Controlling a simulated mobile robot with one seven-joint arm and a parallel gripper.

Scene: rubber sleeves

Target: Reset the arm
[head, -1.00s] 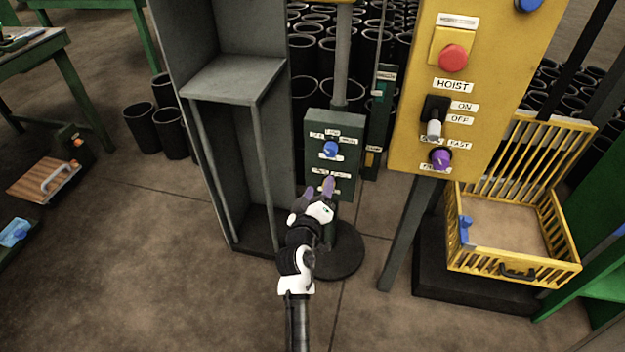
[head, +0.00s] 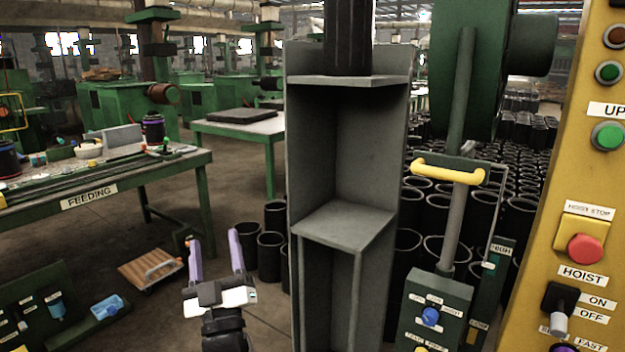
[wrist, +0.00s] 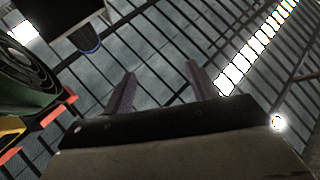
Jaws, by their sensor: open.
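My gripper (head: 216,258) shows at the lower middle of the head view, its two purple fingers pointing up and spread apart with nothing between them. It stands in front of the open floor, left of the grey shelf column (head: 340,190), and looks apart from everything. In the wrist view my gripper (wrist: 158,88) is also open and empty, aimed up at the roof beams and bright skylights.
The grey column with shelves stands just right of my gripper. A green control box (head: 435,312) and the yellow hoist panel (head: 570,190) are further right. A feeding table (head: 95,190) is at the left. A board with a handle (head: 150,268) lies low at the left.

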